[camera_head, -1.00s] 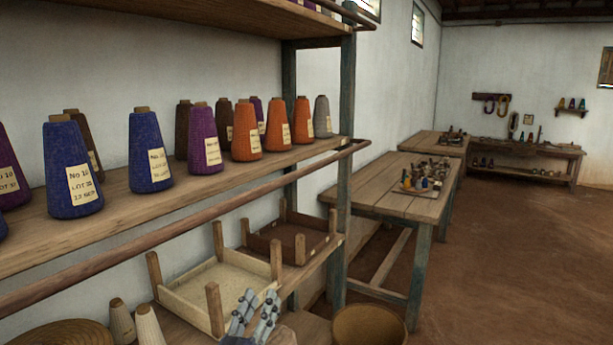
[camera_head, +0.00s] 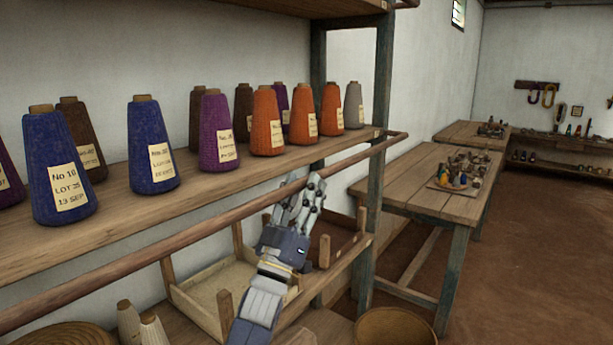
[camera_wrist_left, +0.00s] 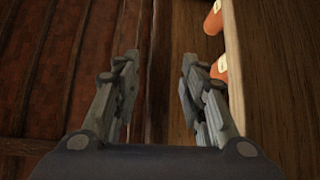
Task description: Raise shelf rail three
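A long round brown rail (camera_head: 150,242) runs along the front of the shelf with the yarn cones, slanting up to a bend at its right end. My left gripper (camera_head: 304,180) reaches up from below, and its fingertips overlap the rail in the head view. I cannot tell whether they touch it. In the left wrist view the gripper (camera_wrist_left: 157,62) has its two fingers apart, with nothing clearly held between them. I cannot surely pick out the rail there. My right gripper is not in view.
Blue, purple, brown, orange and grey yarn cones (camera_head: 268,122) stand on the shelf board (camera_head: 225,185) behind the rail. Wooden trays (camera_head: 205,310) lie below. A post (camera_head: 374,215) stands right of the gripper. A table (camera_head: 430,203) and open floor lie farther right.

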